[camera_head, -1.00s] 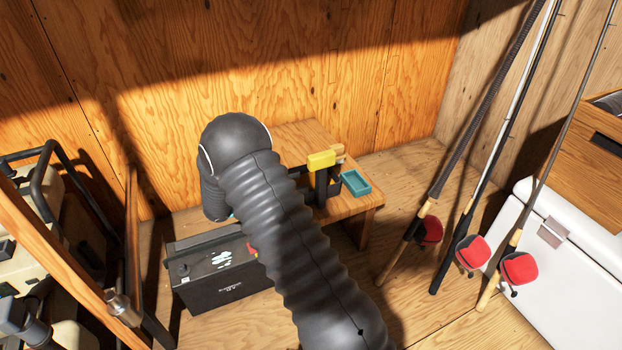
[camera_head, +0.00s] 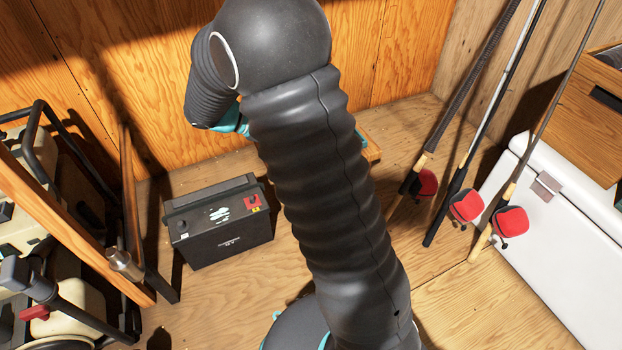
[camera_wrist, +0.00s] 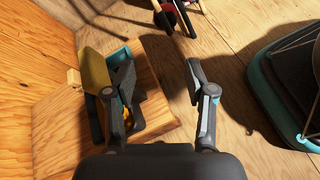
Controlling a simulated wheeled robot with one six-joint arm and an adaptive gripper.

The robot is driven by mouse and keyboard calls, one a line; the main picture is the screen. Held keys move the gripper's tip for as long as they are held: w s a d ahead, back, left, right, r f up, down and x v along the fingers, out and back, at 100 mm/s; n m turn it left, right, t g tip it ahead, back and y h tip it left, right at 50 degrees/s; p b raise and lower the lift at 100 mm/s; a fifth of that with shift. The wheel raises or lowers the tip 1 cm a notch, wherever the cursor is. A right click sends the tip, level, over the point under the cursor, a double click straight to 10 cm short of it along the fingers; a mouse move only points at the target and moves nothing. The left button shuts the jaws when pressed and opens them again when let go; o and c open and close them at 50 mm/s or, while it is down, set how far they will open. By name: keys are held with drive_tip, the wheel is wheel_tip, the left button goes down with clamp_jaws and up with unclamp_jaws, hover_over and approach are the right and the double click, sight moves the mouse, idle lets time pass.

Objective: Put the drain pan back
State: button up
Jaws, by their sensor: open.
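The drain pan, a small teal tray, is mostly hidden behind my arm in the head view; a teal sliver (camera_head: 360,138) that looks like its edge shows at the arm's right side. In the wrist view a teal patch (camera_wrist: 118,56), likely the pan, lies on the wooden bench (camera_wrist: 150,118) beside a yellow piece (camera_wrist: 96,70).
A black battery (camera_head: 222,228) stands on the floor left of my arm. Fishing rods with red reels (camera_head: 466,206) lean at the right, in front of a white cooler (camera_head: 545,235). A wooden frame (camera_head: 75,225) and machinery are at the left. Plywood walls close off the back.

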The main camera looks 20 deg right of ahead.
drive_tip(key=s+a+r+m+t+y, duration=0.2)
drive_tip(key=s+r+m+y, duration=0.1)
drive_tip(key=s, duration=0.4)
drive_tip(key=s+a+r+m+t+y, duration=0.2)
drive_tip(key=s+m+y, duration=0.3)
drive_tip(key=s, duration=0.3)
drive_tip(key=s+a+r+m+t+y, duration=0.2)
drive_tip(key=s+r+m+t+y, duration=0.2)
drive_tip(key=s, duration=0.3)
drive_tip(key=shift+s+a+r, duration=0.3)
drive_tip(key=shift+a+r, duration=0.05)
drive_tip(key=shift+r, duration=0.05)
wheel_tip(320, 180, up, 3)
drive_tip(key=p, duration=0.2)
drive_tip(key=shift+f+p, duration=0.15)
drive_tip(key=shift+p, duration=0.2)
